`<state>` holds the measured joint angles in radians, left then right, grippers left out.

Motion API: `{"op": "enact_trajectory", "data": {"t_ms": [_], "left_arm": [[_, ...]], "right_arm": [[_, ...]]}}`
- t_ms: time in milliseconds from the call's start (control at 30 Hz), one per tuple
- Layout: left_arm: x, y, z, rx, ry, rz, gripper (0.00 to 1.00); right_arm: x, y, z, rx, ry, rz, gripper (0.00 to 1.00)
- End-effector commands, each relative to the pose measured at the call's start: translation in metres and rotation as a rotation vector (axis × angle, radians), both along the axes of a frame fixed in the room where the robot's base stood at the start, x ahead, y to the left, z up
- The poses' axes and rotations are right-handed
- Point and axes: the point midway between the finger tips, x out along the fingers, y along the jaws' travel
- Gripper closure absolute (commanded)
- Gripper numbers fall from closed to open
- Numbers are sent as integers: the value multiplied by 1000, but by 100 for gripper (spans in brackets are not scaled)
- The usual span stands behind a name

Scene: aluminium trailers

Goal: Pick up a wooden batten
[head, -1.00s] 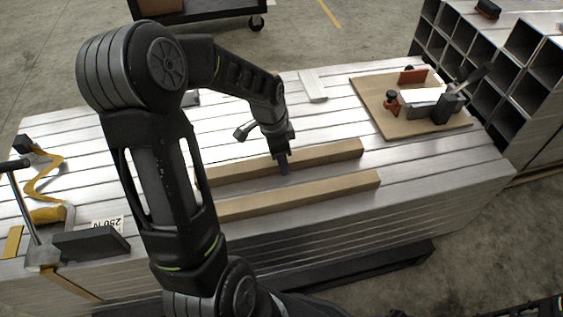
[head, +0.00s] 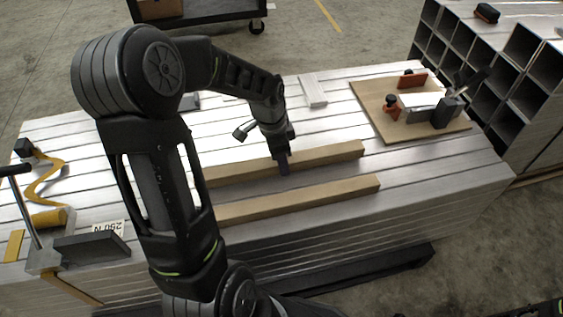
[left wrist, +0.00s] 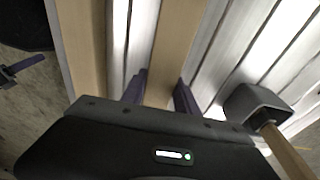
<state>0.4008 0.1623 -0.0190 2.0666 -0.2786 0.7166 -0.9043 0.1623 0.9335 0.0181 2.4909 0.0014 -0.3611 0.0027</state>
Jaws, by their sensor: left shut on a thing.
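Two long pale wooden battens lie side by side on the aluminium stack, a far batten (head: 325,156) and a near batten (head: 320,195). My left gripper (head: 283,167) reaches down from above and is shut on the far batten, near the middle of the length that shows. In the left wrist view the fingers (left wrist: 160,94) stand on either side of this batten (left wrist: 170,50), and the other batten (left wrist: 82,45) runs parallel at the left. My arm hides the left ends of both battens in the head view.
A plywood board (head: 400,132) with clamps stands at the right of the stack. A mallet-like tool (left wrist: 255,103) lies near the gripper in the wrist view. A yellow strap (head: 45,185) and a dark block (head: 92,247) are at the left. Square tubes (head: 525,85) stand behind right.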

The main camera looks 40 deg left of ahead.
Motion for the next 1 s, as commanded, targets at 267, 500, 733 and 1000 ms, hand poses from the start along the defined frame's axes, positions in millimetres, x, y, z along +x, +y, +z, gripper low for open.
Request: {"op": "enact_trajectory", "data": {"t_ms": [267,500,733,1000], "left_arm": [[2,0,58,2,-6,0,100],[1,0,85,1,-3,0,100],[1,0,86,0,-3,0,100],[1,0,86,0,-3,0,100]], "right_arm": [[-5,5,21,7,8,12,64],[-7,7,27,11,12,17,64],[-7,7,27,11,12,17,64],[-7,7,27,11,12,17,64]]}}
